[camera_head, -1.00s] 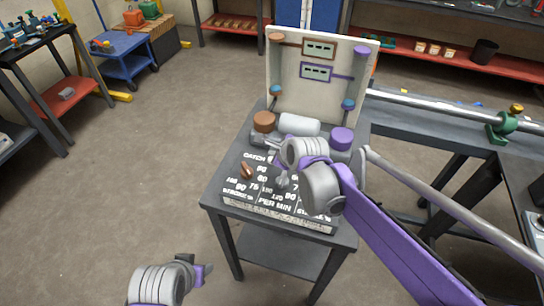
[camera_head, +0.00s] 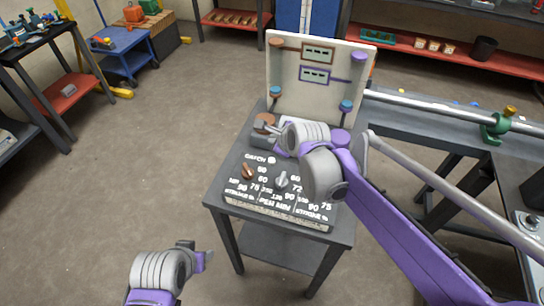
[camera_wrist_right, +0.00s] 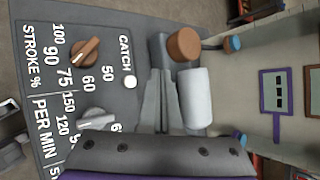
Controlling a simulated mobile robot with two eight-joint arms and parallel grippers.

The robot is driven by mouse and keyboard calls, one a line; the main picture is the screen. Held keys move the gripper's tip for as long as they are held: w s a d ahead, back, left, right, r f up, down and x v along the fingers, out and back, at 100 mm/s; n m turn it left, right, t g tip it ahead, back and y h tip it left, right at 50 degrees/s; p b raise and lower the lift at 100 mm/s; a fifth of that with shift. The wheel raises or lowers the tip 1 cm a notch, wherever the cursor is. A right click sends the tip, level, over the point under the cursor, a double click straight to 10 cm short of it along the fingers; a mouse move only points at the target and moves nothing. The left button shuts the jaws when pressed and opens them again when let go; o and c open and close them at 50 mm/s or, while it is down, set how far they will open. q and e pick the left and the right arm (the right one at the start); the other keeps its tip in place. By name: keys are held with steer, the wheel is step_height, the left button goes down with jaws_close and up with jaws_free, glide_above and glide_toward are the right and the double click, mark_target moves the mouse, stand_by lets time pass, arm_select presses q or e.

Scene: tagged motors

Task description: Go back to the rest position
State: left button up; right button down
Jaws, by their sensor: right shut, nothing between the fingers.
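My right gripper (camera_head: 266,128) is shut and empty. It is above the back of the small dark table, near the brown cylinder (camera_head: 264,121). In the right wrist view its closed fingers (camera_wrist_right: 160,85) point towards the gap beside the white cylinder (camera_wrist_right: 197,97), with the dial panel (camera_wrist_right: 60,25) to their left. My left gripper (camera_head: 203,256) hangs low at the front left, over bare floor, apart from the table. Its fingers are too small to tell whether they are parted.
The dark table (camera_head: 228,188) carries the panel with a brown knob (camera_head: 248,171) and a grey knob (camera_head: 281,181). An upright board (camera_head: 285,60) stands at its back. A long bench (camera_head: 420,125) with a metal rod is on the right. The floor (camera_head: 130,180) to the left is clear.

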steer(key=shift+s+d, duration=0.1)
stand_by(0.6)
steer(key=s+d+n, duration=0.3)
steer(key=s+n, duration=0.1)
steer(key=s, duration=0.1)
steer(key=s+d+f+n+g+h, duration=0.1)
steer(key=s+d+n, duration=0.2)
steer(key=s+d, duration=0.1)
steer(key=s+d+f+n+h, duration=0.1)
steer(key=s+d+n, duration=0.2)
steer(key=s+n, duration=0.1)
steer(key=shift+s+d+n+p, duration=0.15)
steer(key=shift+s+d+p, duration=0.05)
steer(key=shift+s, duration=0.25)
steer(key=shift+s+d+n+p, duration=0.15)
steer(key=shift+s+p, duration=0.05)
steer(key=shift+s, duration=0.25)
steer(key=s+d+f+n+g+h, duration=0.1)
steer(key=s+d+f+n, duration=0.2)
steer(key=s+n, duration=0.2)
steer(key=s+d+f+n+g, duration=0.1)
steer(key=s+d+f+n, duration=0.1)
steer(key=s+n, duration=0.3)
steer(key=s+d, duration=0.1)
steer(key=s, duration=0.2)
steer(key=shift+s+f+n+h+p, duration=0.15)
steer(key=shift+f+n+h+p, duration=0.15)
steer(key=shift+f+h, duration=0.1)
stand_by(3.4)
